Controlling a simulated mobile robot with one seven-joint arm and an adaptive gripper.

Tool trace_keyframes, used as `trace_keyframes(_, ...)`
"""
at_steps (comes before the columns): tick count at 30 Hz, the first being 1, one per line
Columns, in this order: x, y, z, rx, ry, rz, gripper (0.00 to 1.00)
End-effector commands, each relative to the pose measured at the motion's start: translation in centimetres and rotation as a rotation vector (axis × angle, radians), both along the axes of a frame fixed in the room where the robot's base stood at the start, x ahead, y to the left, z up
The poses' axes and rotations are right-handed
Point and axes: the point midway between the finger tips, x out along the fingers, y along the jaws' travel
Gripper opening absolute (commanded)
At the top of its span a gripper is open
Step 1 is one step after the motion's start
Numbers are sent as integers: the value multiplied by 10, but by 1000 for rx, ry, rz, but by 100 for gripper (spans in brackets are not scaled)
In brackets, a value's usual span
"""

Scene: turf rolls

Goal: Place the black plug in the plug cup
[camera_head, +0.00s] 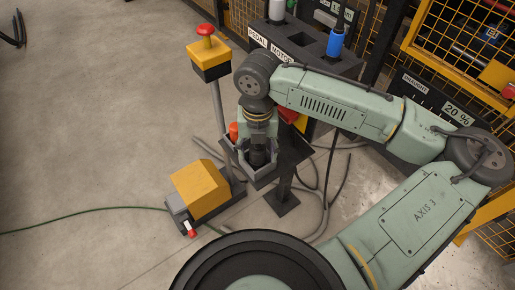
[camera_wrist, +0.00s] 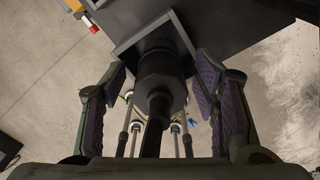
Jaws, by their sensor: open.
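The black plug (camera_wrist: 160,70) is a stout dark body with a ribbed collar and a narrower black tail. In the wrist view it lies between the two spread fingers of my gripper (camera_wrist: 158,88), with a visible gap on each side. In the head view my gripper (camera_head: 258,160) points down over the small dark stand, with the black plug (camera_head: 258,157) between its fingers. The plug's far end is at a square dark frame (camera_wrist: 130,45); how deep it sits is hidden. I cannot tell which holder is the plug cup.
A dark rack (camera_head: 302,40) labelled PEDAL and MOTOR holds a white cylinder (camera_head: 277,10) and a blue one (camera_head: 335,42). An orange-red object (camera_head: 233,131) is beside my gripper. A yellow post with a red button (camera_head: 205,30) and a yellow pedal (camera_head: 200,190) stand left. Cables lie on the floor.

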Motion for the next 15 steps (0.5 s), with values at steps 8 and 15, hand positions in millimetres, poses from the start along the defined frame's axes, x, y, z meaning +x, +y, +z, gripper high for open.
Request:
trace_keyframes(8,1,0,26,0,-3,-1,55)
trace_keyframes(15,1,0,78,0,-3,-1,55)
